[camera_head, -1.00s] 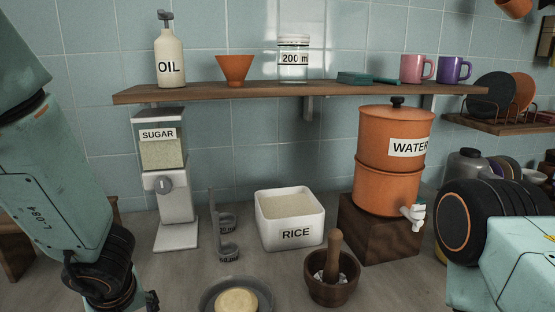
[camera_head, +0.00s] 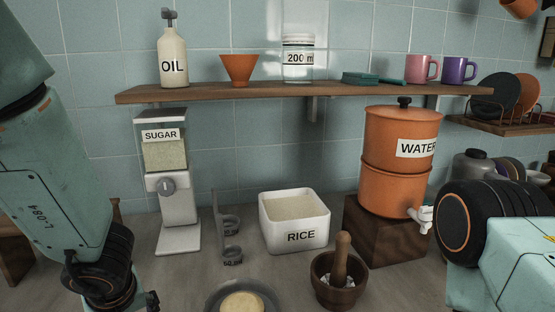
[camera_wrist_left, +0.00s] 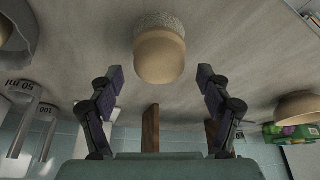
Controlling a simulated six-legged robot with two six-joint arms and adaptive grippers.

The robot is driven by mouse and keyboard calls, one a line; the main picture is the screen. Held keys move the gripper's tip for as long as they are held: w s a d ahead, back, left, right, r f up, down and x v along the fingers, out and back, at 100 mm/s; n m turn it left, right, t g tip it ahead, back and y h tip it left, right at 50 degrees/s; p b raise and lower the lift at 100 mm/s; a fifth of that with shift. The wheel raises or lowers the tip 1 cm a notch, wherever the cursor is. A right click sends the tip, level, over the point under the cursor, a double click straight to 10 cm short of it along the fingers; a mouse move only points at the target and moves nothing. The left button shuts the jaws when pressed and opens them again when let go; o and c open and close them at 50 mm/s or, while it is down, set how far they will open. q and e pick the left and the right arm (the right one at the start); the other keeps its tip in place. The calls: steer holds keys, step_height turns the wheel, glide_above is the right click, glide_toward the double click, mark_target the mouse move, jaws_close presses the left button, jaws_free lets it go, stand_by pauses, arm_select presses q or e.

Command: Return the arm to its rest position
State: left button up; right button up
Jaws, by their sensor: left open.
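My left arm (camera_head: 50,185) comes in from the left in the head view and hangs down, with its wrist (camera_head: 105,275) near the bottom edge. The head view cuts off most of the gripper. In the left wrist view my left gripper (camera_wrist_left: 159,78) has its two dark fingers spread wide, with nothing held between them. A rounded beige object with a speckled grey end (camera_wrist_left: 160,50) lies beyond the fingertips. My right arm (camera_head: 500,235) shows at the right edge of the head view; its gripper is out of view.
The counter holds a sugar dispenser (camera_head: 180,210), measuring cups (camera_head: 230,227), a rice container (camera_head: 298,237), a mortar (camera_head: 330,287), and a water dispenser (camera_head: 395,185) on a wooden block (camera_head: 385,235). A plate (camera_head: 215,297) lies in front. A shelf (camera_head: 215,92) spans the wall above.

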arm_select(q)
steer(key=shift+w+r+p, duration=0.2)
steer(key=shift+r+p, duration=0.45)
steer(key=shift+r, duration=0.15)
steer(key=p+v, duration=0.2)
steer(key=shift+r, duration=0.35)
steer(key=shift+w+a+r+p, duration=0.1)
steer(key=shift+a+r+p, duration=0.1)
steer(key=shift+r+p, duration=0.45)
steer(key=shift+w+r+p, duration=0.15)
steer(key=shift+r+p, duration=0.15)
steer(key=shift+p, duration=0.2)
steer(key=shift+d+r, duration=0.1)
steer(key=shift+r, duration=0.05)
steer(key=shift+f, duration=0.2)
